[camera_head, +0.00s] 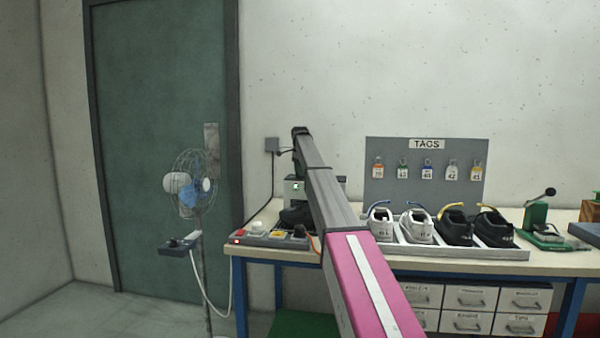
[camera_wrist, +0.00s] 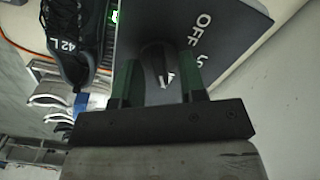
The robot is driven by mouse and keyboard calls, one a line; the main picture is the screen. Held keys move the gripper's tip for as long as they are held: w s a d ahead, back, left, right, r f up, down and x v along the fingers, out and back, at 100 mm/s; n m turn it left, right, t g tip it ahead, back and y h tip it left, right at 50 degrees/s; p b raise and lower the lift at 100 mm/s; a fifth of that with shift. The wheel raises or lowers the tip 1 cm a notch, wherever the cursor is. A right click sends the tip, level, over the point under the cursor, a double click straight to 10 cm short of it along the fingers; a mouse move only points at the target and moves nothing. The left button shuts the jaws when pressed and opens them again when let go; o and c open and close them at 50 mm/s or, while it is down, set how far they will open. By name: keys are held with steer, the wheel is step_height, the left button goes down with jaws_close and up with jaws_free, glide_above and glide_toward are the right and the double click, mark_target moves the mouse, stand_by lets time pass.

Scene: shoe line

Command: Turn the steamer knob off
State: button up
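The steamer (camera_head: 294,188) stands on the left part of the bench, with a small green light on its front and a dark shoe before it. My arm passes in front of it and hides part of it. In the wrist view, the steamer's dark panel (camera_wrist: 215,45) carries the word OFF and part of another word. Its dark knob (camera_wrist: 157,58) has a pale pointer mark, which points away from OFF. My gripper (camera_wrist: 160,78) has its two green fingers apart, one on each side of the knob. I cannot tell whether they touch it.
A shoe marked 42 L (camera_wrist: 72,40) is beside the panel in the wrist view. A rack (camera_head: 460,251) of several shoes stands right of my arm, before a tag board (camera_head: 425,190). A control box (camera_head: 270,238) is at the bench's left end. A fan (camera_head: 195,185) stands left.

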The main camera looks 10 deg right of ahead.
jaws_close()
